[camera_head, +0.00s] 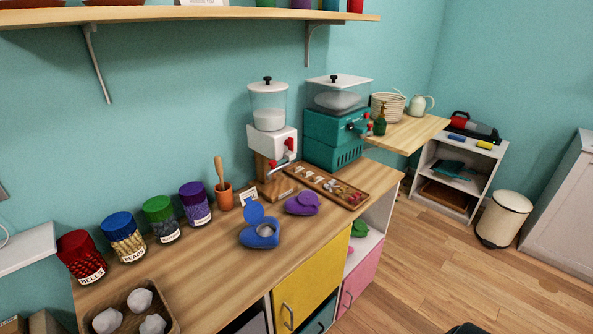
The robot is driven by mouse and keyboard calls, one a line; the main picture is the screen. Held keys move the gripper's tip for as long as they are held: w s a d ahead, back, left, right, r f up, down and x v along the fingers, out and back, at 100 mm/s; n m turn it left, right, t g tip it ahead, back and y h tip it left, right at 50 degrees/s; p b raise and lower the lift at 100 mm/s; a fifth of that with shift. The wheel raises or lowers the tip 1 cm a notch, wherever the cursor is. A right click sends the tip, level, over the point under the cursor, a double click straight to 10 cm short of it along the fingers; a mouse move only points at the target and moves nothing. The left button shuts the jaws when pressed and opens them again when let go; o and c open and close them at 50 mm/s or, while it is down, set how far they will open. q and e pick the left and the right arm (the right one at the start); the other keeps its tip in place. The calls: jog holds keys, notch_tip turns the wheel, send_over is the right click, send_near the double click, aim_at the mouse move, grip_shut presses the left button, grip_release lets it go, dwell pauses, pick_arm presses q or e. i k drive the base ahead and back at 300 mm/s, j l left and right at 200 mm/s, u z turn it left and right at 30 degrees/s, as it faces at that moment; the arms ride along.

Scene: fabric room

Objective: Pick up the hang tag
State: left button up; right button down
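I cannot clearly make out a hang tag. A small pale card (249,195) with dark marks stands on the wooden counter, between the orange cup (224,197) and the white dispenser (272,145). It is too small to tell whether it is the tag. A long wooden tray (358,205) in front of the dispensers holds several small items, also too small to name. Neither of my grippers shows.
On the counter (215,265) are several lidded jars (121,238), a basket of white lumps (172,327), an open blue case (260,234) and a closed purple case (302,203). A teal dispenser (335,138) stands behind. A shelf (200,12) hangs above.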

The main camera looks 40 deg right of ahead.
aim_at(295, 169)
jog(key=z, duration=1.25)
jog(key=i+l+u, duration=0.1)
jog(key=l, duration=0.25)
jog(key=i+l+u, duration=0.1)
jog(key=i+l, duration=0.35)
jog(key=l, duration=0.3)
jog(key=i+l+u, duration=0.15)
jog(key=l, duration=0.2)
